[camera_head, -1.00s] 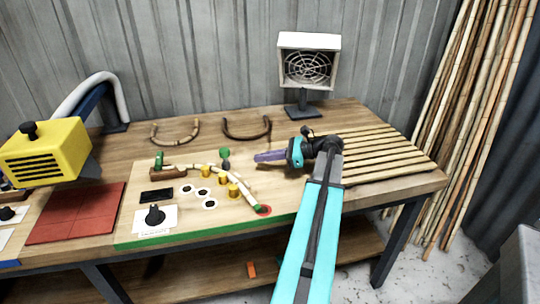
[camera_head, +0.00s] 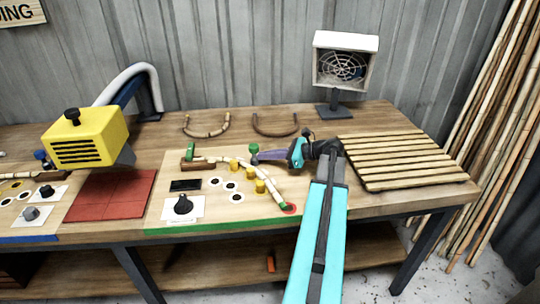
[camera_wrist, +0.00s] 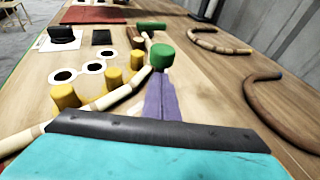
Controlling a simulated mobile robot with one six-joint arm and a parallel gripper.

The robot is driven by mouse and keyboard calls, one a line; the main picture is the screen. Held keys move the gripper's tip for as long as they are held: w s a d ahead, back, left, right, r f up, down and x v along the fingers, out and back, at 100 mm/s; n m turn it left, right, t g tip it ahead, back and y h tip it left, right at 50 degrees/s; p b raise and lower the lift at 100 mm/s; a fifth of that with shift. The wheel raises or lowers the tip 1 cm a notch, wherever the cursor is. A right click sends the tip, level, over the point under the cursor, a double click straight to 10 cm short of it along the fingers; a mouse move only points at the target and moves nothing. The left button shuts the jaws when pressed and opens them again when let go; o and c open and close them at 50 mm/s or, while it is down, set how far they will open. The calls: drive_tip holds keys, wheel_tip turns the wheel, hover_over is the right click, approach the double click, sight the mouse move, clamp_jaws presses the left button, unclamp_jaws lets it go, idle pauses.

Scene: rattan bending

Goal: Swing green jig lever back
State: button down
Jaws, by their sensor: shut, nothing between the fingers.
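A green round knob (camera_head: 254,148) stands on a short dark post on the jig board (camera_head: 160,228). It also shows in the wrist view (camera_wrist: 161,56). My gripper (camera_head: 256,158) is shut and empty, its purple fingers right at the knob's post; the wrist view (camera_wrist: 160,84) shows the tips just below the knob, hiding its base. I cannot tell whether they touch. A pale rattan pole (camera_head: 265,186) curves past yellow pegs (camera_head: 260,186). Its left end is at a brown block (camera_head: 194,164) with a green handle (camera_head: 190,151).
A slatted bamboo rack (camera_head: 405,160) lies at the right and a fan (camera_head: 346,62) stands behind it. Two bent rattan hoops (camera_head: 207,132) lie at the back. A yellow machine (camera_head: 86,140) and a red mat (camera_head: 112,195) are at the left.

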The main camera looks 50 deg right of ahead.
drive_tip(key=shift+d, duration=0.35)
drive_tip(key=shift+w+a, duration=0.15)
drive_tip(key=shift+a, duration=0.2)
